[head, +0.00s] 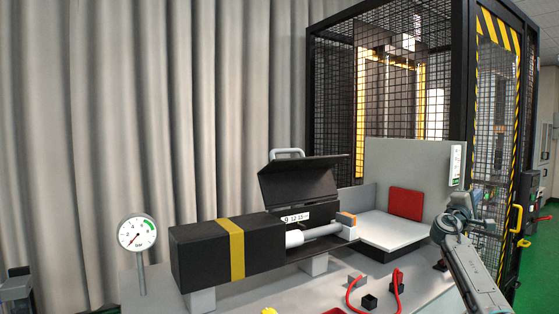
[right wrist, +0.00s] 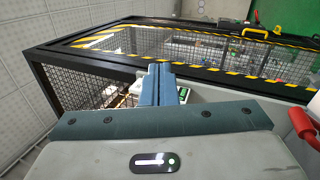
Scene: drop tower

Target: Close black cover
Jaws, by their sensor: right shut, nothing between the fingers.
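Below the open cover, a light grey cylinder and rod (head: 315,233) lie exposed. My right gripper (head: 466,200) is at the right of the head view, well apart from the cover. Its blue-grey fingers (right wrist: 160,84) are together and empty in the right wrist view, which does not show the cover. My left gripper is not seen.
A pressure gauge (head: 137,233) stands at the left of the bench. A grey panel with a red pad (head: 406,203) stands between the cover and my right gripper. Red cables (head: 356,290) lie in front. A black mesh cage (head: 335,100) rises behind.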

